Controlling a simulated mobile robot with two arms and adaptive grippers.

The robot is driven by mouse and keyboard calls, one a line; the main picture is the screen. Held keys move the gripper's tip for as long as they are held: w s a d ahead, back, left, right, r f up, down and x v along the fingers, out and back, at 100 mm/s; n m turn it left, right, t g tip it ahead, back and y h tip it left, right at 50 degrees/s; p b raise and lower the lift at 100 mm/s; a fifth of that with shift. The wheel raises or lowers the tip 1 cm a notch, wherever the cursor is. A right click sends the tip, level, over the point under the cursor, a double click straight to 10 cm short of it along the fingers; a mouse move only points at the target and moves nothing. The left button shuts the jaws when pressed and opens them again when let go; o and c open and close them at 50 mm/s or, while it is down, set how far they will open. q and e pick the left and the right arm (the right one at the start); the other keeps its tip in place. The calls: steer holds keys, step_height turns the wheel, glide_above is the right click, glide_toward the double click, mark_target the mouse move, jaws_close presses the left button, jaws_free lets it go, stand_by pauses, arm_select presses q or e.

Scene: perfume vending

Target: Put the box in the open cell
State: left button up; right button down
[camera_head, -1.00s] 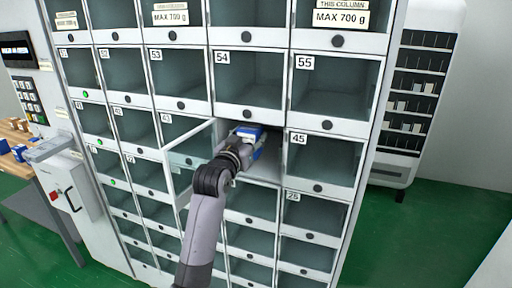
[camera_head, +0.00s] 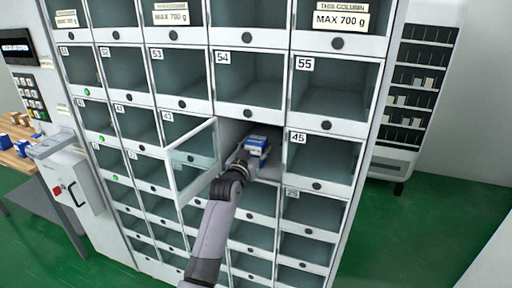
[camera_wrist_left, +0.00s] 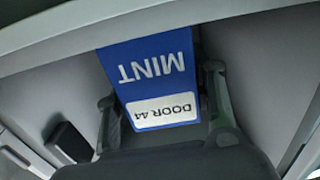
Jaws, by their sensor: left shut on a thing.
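The blue and white box (camera_head: 257,143) is inside the open cell (camera_head: 232,130), which lies below cell 54 and left of cell 45. In the left wrist view the box (camera_wrist_left: 150,70) shows the words "MINT" and "DOOR 44" upside down. My left gripper (camera_head: 247,158) reaches into the cell and is shut on the box; its fingers (camera_wrist_left: 165,110) stand on either side of it. The cell's clear door (camera_head: 193,160) is swung open to the left of my arm. I cannot tell whether the box touches the cell floor. My right gripper is not in view.
Closed cells surround the open one, such as cell 45 (camera_head: 320,163) and cell 54 (camera_head: 247,80). A keypad panel (camera_head: 30,95) and a table with boxes (camera_head: 15,150) are at the left. A shelf unit (camera_head: 415,95) stands at the right over green floor.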

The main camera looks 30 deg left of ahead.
arm_select(q)
steer(key=shift+f, duration=0.1)
steer(key=o, duration=1.2)
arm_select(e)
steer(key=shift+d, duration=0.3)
arm_select(q)
steer(key=shift+o, duration=0.2)
